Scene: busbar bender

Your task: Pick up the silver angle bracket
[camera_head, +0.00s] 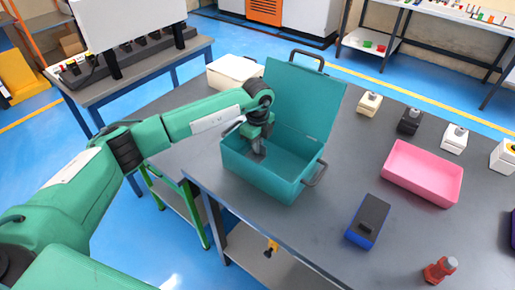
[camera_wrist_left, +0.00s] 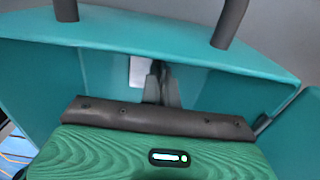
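My left gripper (camera_head: 257,152) reaches down into an open teal toolbox (camera_head: 257,180). In the left wrist view its grey fingers (camera_wrist_left: 161,85) are seen close together, low inside the box near a wall. A small pale silver-white piece (camera_wrist_left: 139,71) shows right beside the fingers; it may be the silver angle bracket, but most of it is hidden. I cannot tell whether the fingers grip it. In the head view the arm and box wall hide the bottom of the box. My right gripper is not in view.
The toolbox lid (camera_head: 305,100) stands raised behind the gripper, and its walls surround the fingers. A pink tray (camera_head: 424,173), a blue-black device (camera_head: 369,220) and a red bottle-like item (camera_head: 440,269) stand to the right. A white box (camera_head: 235,72) is behind.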

